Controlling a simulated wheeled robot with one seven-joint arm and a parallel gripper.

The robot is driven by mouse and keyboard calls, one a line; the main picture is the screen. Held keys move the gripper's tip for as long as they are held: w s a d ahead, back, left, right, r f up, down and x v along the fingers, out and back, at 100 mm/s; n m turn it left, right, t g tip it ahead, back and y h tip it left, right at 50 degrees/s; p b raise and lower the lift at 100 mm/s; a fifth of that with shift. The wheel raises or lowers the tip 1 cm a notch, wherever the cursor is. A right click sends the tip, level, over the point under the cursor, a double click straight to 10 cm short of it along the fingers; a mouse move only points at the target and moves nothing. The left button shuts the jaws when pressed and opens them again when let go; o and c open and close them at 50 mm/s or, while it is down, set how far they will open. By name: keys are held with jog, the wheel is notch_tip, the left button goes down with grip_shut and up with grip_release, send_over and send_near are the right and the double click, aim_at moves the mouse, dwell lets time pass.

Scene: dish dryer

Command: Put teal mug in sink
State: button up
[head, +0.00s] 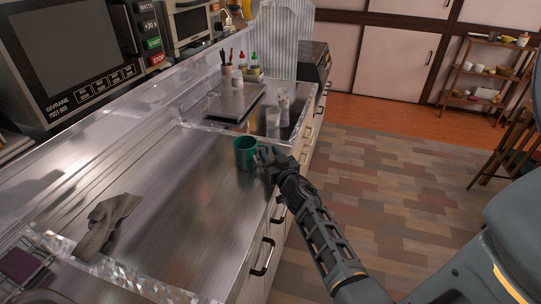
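The teal mug (244,154) stands upright on the steel counter (175,200), near its right front edge, in the head view. My gripper (264,156) is at the mug's right side, with its fingertips close to or touching the mug. The fingers are small and dark here, so I cannot tell whether they are open or closed on the mug or its handle. The sink is not clearly recognisable; only a curved metal edge (40,297) shows at the bottom left, and I cannot tell whether it belongs to the sink.
A grey cloth (106,226) lies on the counter at left. A wire rack with a purple sponge (22,264) is at the far left. Glasses (283,105) and a utensil cup (227,70) stand beyond the mug. A microwave (75,60) is at upper left. The middle counter is clear.

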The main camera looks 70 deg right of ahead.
jog(key=shift+s+f, duration=0.1)
jog(key=shift+f, duration=0.05)
jog(key=s+a, duration=0.2)
jog(key=a, duration=0.4)
jog(key=s+a+n+t+y, duration=0.1)
jog(key=s+a, duration=0.1)
jog(key=a, duration=0.5)
jog(key=s+a+f+y, duration=0.1)
jog(key=s+a, duration=0.1)
jog(key=a, duration=0.4)
jog(key=shift+s+a+p, duration=0.15)
jog(key=shift+a+p, duration=0.1)
jog(key=shift+p, duration=0.05)
jog(key=s+a+r+n+t+y, duration=0.1)
jog(key=s+a+r+n+y, duration=0.15)
jog(key=s+a, duration=0.5)
jog(key=s+a+r+n+y, duration=0.2)
jog(key=s+a+r+y, duration=0.15)
jog(key=a, duration=0.75)
jog(key=s+a+r+n+y, duration=0.3)
jog(key=s+a+r+y, duration=0.1)
jog(key=s+r, duration=0.3)
jog(key=shift+s+a+r, duration=0.15)
jog(key=shift+s+r, duration=0.25)
jog(key=shift+s, duration=0.25)
jog(key=shift+s+a+r, duration=0.1)
jog(key=shift+s+r, duration=0.15)
jog(key=shift+r, duration=0.15)
jog(key=shift+c, duration=1.1)
